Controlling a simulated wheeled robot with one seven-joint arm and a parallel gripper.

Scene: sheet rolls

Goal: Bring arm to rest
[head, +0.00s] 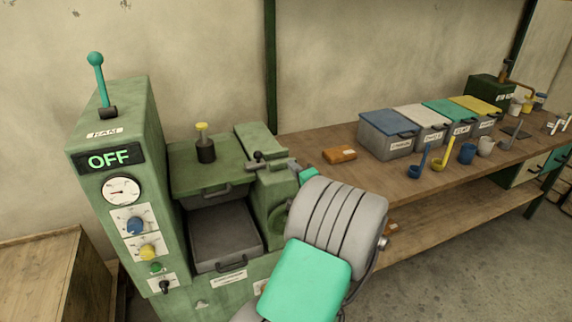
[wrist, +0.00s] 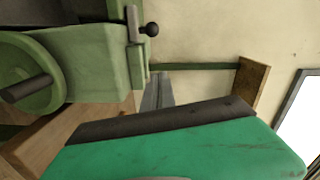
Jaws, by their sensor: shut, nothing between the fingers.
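My arm, grey with teal covers, stands in the front middle of the head view, before the green machine (head: 120,180). My gripper (wrist: 157,88) shows in the wrist view as two grey fingers close together beyond a dark edge and teal cover. They are shut with nothing held. In the wrist view, the machine's round part and black-knobbed handle (wrist: 147,30) lie to the upper left, apart from the fingers.
A wooden workbench (head: 300,150) runs right, bearing an orange-brown block (head: 340,155), grey bins with coloured lids (head: 390,135), ladles (head: 440,158) and cups (head: 467,153). A wooden box (head: 45,270) stands at the left. The floor at lower right (head: 480,270) is clear.

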